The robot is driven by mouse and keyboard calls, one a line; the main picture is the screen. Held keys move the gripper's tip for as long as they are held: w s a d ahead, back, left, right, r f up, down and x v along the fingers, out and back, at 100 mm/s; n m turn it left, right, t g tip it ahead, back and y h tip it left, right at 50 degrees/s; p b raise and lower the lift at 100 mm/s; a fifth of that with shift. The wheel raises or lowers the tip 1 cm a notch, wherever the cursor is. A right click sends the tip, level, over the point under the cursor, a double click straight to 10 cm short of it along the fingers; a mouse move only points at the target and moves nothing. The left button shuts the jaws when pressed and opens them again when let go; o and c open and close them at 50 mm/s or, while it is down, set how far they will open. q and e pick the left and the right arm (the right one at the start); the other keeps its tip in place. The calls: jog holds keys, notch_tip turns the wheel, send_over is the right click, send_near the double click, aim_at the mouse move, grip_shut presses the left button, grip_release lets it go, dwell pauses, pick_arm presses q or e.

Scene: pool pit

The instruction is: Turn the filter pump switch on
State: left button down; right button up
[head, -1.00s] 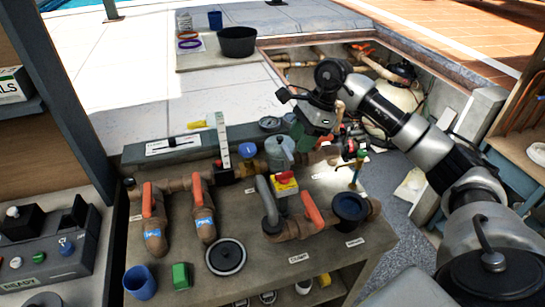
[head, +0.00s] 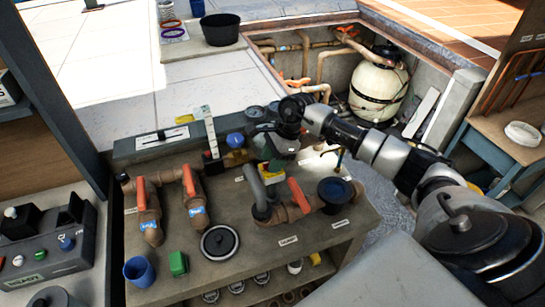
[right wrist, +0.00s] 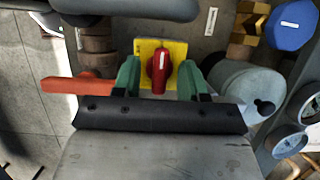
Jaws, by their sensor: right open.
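The filter pump switch is a red knob on a yellow plate (right wrist: 160,52), seen between my fingers in the right wrist view. In the head view only part of its yellow plate (head: 270,174) shows, below my gripper; the red knob is hidden there. My right gripper (right wrist: 159,72), with green fingers, is open, one finger on each side of the red knob. I cannot tell whether the fingers touch it. In the head view my right gripper (head: 278,158) is over the pipework on the bench. My left gripper is not in view.
An orange valve handle (head: 299,196) and a grey curved pipe (head: 257,187) stand close to the switch. A blue-topped valve (head: 235,140) is behind it. A control box (head: 45,245) stands at the left.

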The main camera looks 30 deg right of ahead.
jog(key=shift+c, duration=0.7)
grip_shut()
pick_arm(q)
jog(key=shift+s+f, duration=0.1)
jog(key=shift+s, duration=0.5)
